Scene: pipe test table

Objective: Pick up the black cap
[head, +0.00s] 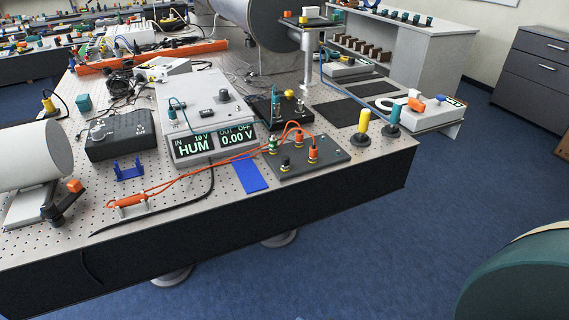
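I cannot single out the black cap with certainty. Right of the board, a yellow handle (363,122) and a teal handle (394,113) stand upright on round black bases. Neither of my grippers is in view.
The perforated table (225,203) holds a grey meter (205,105), a black box (120,135), orange leads (215,167) and a blue strip (250,177). Blue floor (400,245) is open at the front right.

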